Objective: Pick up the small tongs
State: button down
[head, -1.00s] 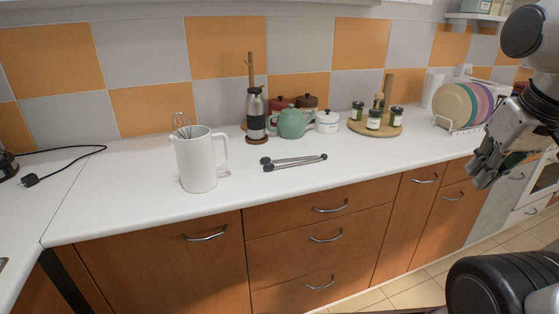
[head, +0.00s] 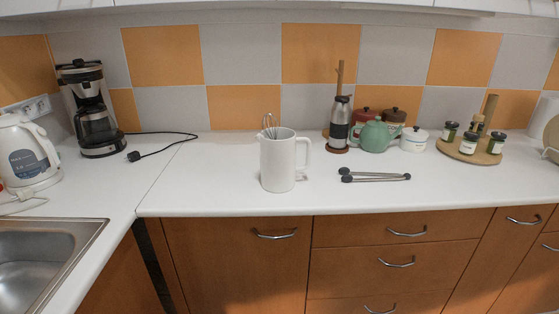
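The small tongs (head: 375,177) lie flat on the white counter, grey with dark tips at both ends. They lie to the right of the white pitcher and in front of the green teapot. Nothing covers them. My gripper is out of view in the head view now.
A white pitcher (head: 278,160) holding a whisk stands left of the tongs. Behind them are a steel bottle (head: 339,124), a green teapot (head: 374,136) and a white pot (head: 413,139). A round board (head: 468,154) with jars is at right. The counter (head: 330,201) in front of the tongs is clear.

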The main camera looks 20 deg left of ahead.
aim_at(346, 179)
jog(key=i+j, duration=0.35)
jog(key=j, duration=0.15)
jog(key=i+j, duration=0.35)
jog(key=j, duration=0.2)
